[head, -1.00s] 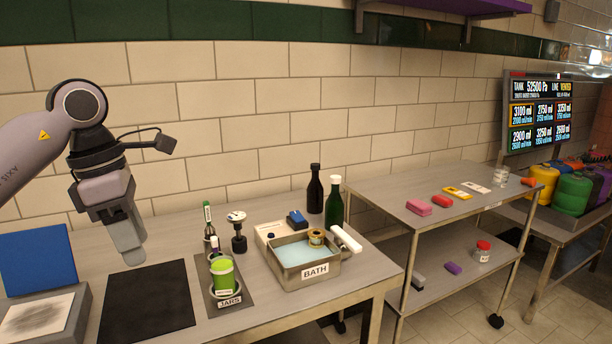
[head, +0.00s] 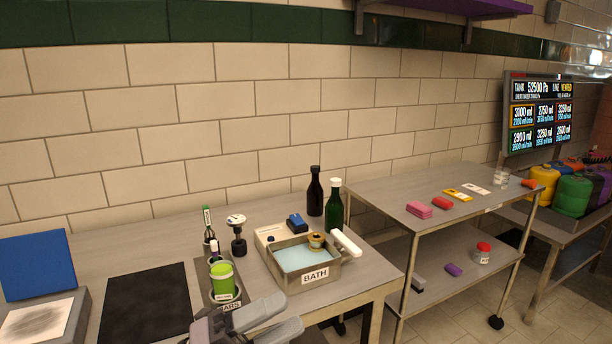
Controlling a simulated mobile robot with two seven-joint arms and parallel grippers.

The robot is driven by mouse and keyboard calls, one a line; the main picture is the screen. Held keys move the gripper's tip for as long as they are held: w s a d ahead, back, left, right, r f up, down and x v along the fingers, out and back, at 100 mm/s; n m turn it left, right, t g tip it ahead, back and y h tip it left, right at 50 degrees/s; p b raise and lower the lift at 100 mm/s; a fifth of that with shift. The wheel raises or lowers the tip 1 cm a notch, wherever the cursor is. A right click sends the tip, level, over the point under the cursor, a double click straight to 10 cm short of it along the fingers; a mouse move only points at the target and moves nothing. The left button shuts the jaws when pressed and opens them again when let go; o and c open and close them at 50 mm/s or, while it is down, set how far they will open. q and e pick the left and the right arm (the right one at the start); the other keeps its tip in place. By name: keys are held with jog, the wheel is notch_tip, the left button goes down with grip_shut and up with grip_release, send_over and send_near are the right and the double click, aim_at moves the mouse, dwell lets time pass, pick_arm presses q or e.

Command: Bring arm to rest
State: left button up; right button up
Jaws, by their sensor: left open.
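My left gripper (head: 286,312) is low at the bottom edge of the head view, in front of the table's near edge. Its two grey fingers point right and stand apart, with nothing between them. It hides part of the jars mat (head: 226,307) and its label. The rest of my left arm is out of the picture. My right gripper is not in view.
The steel table (head: 160,246) holds a green jar (head: 222,279), a bath tray (head: 291,278), a dark bottle (head: 315,192), a green bottle (head: 334,206), a black mat (head: 146,304) and a blue panel (head: 38,265). A cart (head: 384,198) stands right.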

pick_arm(q)
jog(key=s+a+f+n+t+y, duration=0.25)
jog(key=a+f+n+y, duration=0.3)
jog(key=f+n, duration=0.3)
jog(key=s+a+f+n+t+y, duration=0.2)
jog(key=a+f+n+t+y, duration=0.15)
jog(key=f+n+y, duration=0.5)
jog(key=s+a+f+n+t+y, duration=0.2)
jog(key=a+f+n+y, duration=0.25)
jog(key=f+n, duration=0.4)
jog(key=s+a+f+n+g, duration=0.2)
jog(key=s+f+n+g, duration=0.2)
jog(key=s, duration=0.5)
jog(key=shift+a+f+n+y+p, duration=0.4)
jog(key=shift+f+n, duration=0.25)
jog(key=shift+f, duration=0.2)
